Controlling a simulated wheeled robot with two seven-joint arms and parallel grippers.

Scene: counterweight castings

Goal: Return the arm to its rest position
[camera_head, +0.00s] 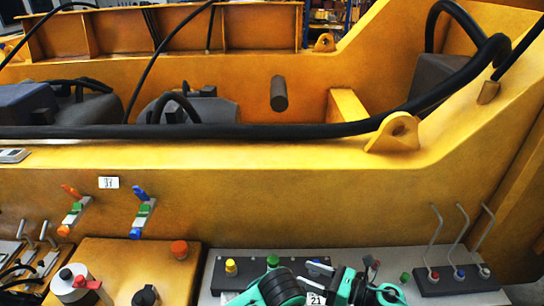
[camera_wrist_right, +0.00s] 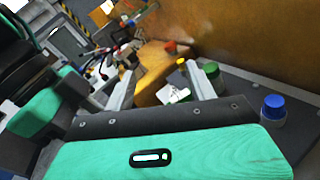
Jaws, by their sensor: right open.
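My right gripper (camera_head: 302,274) shows at the bottom of the head view, above the grey ledge and partly cut off by the picture's lower edge. Its pale fingers point left. In the right wrist view the same gripper (camera_wrist_right: 160,86) has its two fingers spread wide apart, with nothing held between them. A blue knob (camera_wrist_right: 273,105) stands to the right of the fingers. My left gripper cannot be made out in either view.
The grey ledge (camera_head: 223,284) bears a yellow knob (camera_head: 231,267), a green knob (camera_head: 273,261) and, at right, a box with three bent levers (camera_head: 462,245). The large yellow casting (camera_head: 300,200) rises behind.

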